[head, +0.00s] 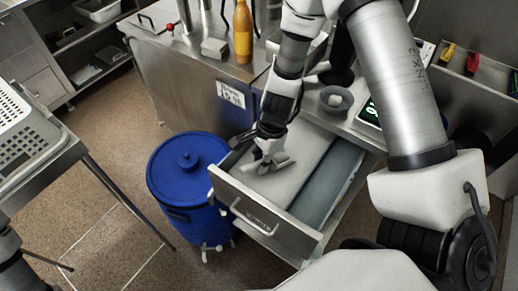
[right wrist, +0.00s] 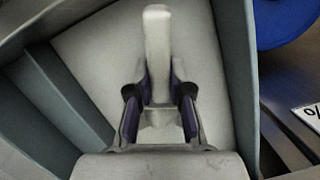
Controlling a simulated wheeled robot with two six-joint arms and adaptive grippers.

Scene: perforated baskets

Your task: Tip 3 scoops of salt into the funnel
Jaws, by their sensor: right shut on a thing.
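My right gripper (head: 266,160) reaches down into an open steel drawer (head: 262,214). It is shut on a pale scoop (head: 280,164), whose light handle (right wrist: 157,45) sits between the fingers (right wrist: 158,108) in the right wrist view. The scoop is low over a white surface (head: 298,146) filling one drawer compartment, which looks like salt; I cannot tell if they touch or if the scoop holds any. A grey round, bowl-like thing (head: 337,98), possibly the funnel, stands on the counter behind the drawer. My left gripper is not in view.
A blue lidded barrel (head: 187,176) stands against the drawer's left side. A blue-grey compartment (head: 330,182) lies right of the white one. An orange bottle (head: 243,35) and a lit display (head: 370,113) are on the counter. A perforated basket (head: 22,128) is at left.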

